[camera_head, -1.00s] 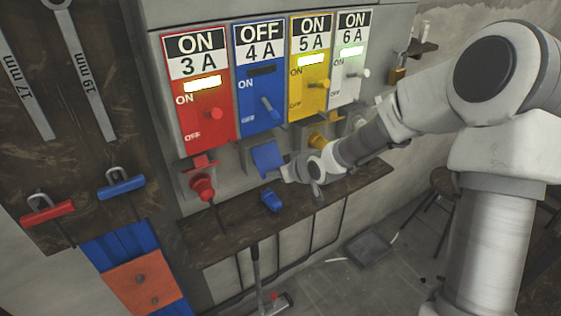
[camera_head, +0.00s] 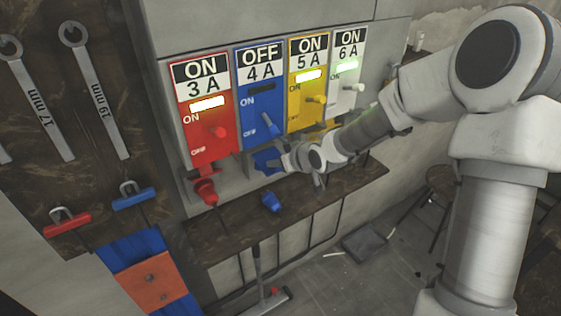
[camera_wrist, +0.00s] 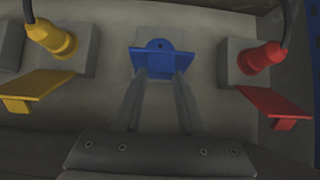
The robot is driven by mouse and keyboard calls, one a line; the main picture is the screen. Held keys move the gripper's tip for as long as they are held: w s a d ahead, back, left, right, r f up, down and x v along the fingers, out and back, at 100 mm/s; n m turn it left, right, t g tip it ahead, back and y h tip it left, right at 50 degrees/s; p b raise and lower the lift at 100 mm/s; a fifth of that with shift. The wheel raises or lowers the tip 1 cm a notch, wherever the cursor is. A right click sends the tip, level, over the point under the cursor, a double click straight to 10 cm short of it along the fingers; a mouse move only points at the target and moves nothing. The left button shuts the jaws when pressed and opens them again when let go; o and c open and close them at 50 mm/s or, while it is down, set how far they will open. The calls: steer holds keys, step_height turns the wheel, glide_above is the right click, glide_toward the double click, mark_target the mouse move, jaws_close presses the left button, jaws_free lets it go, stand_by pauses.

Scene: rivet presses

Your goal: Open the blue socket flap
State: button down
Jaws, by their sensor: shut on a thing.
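The blue socket flap (camera_head: 266,158) is below the blue 4 A switch panel (camera_head: 258,92), which reads OFF. In the wrist view the flap (camera_wrist: 164,62) stands out from its grey box, and a round blue socket (camera_wrist: 158,45) with a dark hole shows behind it. My gripper (camera_head: 284,163) reaches the flap from the right. In the wrist view its two fingers (camera_wrist: 160,76) end at the flap's edge and are shut on it. The exact contact is partly hidden.
A loose blue plug (camera_head: 271,201) lies on the shelf (camera_head: 230,225) below. Red (camera_wrist: 272,52) and yellow (camera_wrist: 52,38) plugs sit in the neighbouring sockets, close on both sides. Red, yellow and white switch panels read ON. Wrenches hang at the left.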

steer(key=shift+w+a+r, duration=0.2)
steer(key=shift+a+r, duration=0.05)
steer(key=shift+r, duration=0.15)
steer(key=c, duration=0.7)
jaws_free()
steer(key=shift+o, duration=1.1)
steer(key=shift+f, duration=0.15)
steer(key=shift+d, duration=0.1)
steer(key=shift+f, duration=0.1)
steer(key=shift+s, duration=0.1)
steer(key=p+v, duration=0.9)
steer(key=v, duration=0.8)
steer(key=shift+s, duration=0.15)
